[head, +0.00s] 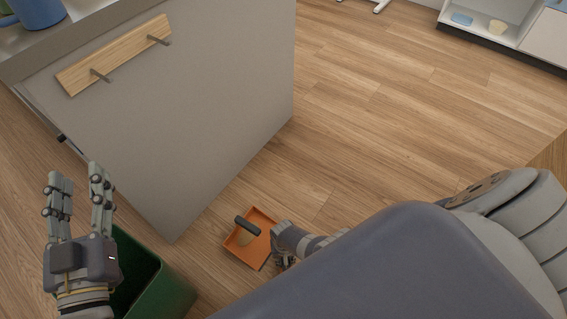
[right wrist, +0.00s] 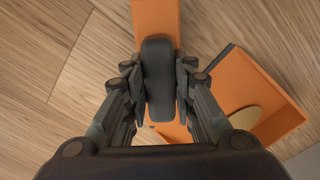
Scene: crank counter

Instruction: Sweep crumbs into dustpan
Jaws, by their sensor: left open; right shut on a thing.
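An orange dustpan (head: 259,251) lies on the floor beside the grey cabinet; its orange tray (right wrist: 262,85) also shows in the right wrist view. A pale tan round piece (head: 244,238) is in it. A dark bar (head: 247,226) lies over the tray. My right gripper (right wrist: 158,85) is shut on a dark handle (right wrist: 157,62), with an orange part (right wrist: 155,18) beyond it. I cannot tell whether the handle belongs to a brush or the dustpan. My left gripper (head: 76,190) is open and empty at the left. No loose crumbs can be made out.
A green bin (head: 170,283) stands on the floor near my left gripper. The grey cabinet (head: 190,120) carries a wooden board (head: 115,55) with two pegs; a blue mug (head: 38,12) is on its top. Wood floor is clear to the right.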

